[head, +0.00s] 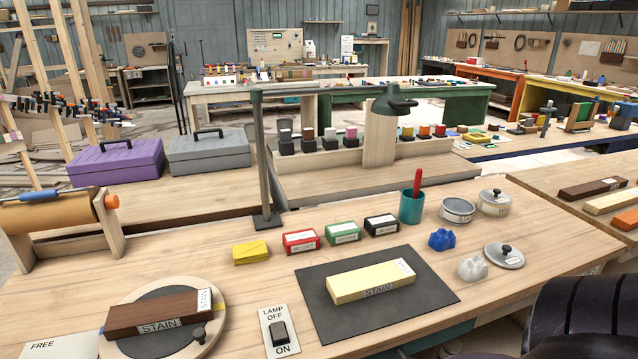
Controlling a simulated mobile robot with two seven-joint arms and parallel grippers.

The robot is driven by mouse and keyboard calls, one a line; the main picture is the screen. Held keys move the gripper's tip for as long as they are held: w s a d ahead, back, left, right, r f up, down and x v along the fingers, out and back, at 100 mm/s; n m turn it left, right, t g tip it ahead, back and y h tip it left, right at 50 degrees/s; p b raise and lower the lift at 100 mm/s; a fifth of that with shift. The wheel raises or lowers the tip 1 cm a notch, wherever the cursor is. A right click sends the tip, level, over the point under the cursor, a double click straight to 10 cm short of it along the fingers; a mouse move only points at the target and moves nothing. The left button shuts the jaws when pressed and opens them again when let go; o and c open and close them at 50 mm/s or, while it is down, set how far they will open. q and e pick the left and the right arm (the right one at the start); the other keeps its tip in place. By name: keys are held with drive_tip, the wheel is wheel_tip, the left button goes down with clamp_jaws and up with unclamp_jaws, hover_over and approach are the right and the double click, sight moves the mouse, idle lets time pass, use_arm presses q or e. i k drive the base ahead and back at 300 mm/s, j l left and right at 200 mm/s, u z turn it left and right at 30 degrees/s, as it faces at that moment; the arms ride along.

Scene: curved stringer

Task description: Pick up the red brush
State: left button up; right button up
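The red brush (417,182) stands upright in a teal cup (411,207) toward the back of the wooden workbench, right of centre. Only its red handle shows above the rim; its lower end is hidden inside the cup. Neither of my grippers shows in the head view. A dark ribbed part, which looks like mine, fills the lower right corner, well in front of and to the right of the cup.
Red (301,241), green (342,232) and black (381,225) boxes stand left of the cup. A round tin (458,210) and a blue lump (441,239) are to its right. A lamp post (262,150) rises behind. A yellow block (370,280) lies on a dark mat (325,315).

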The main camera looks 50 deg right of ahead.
sight(419, 173)
drive_tip(key=z, duration=0.4)
drive_tip(key=l+z, duration=0.1)
drive_tip(key=z, duration=1.15)
drive_tip(key=i+l+z, duration=0.1)
drive_tip(key=z, duration=0.3)
